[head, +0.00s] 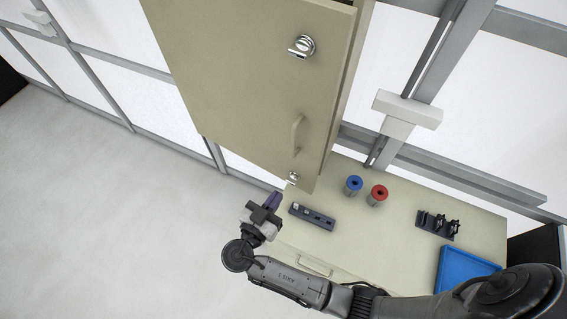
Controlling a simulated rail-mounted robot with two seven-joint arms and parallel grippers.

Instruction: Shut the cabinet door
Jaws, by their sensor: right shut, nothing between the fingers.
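The beige cabinet door (235,85) fills the upper middle of the head view. It stands ajar, with the cabinet's side edge (349,75) showing behind it on the right. The door has a handle (297,133), a round lock (301,46) near the top and a small lock (294,176) near its lower corner. My right gripper (272,201) is shut and empty, just below and left of the door's lower corner. I cannot tell whether it touches the door. My left gripper is not in view.
Below the door is a beige worktop (390,235). On it are a dark block with slots (312,217), a blue spool (354,186), a red spool (378,195), a black rack (437,226) and a blue tray (465,270). Open floor (110,220) lies to the left.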

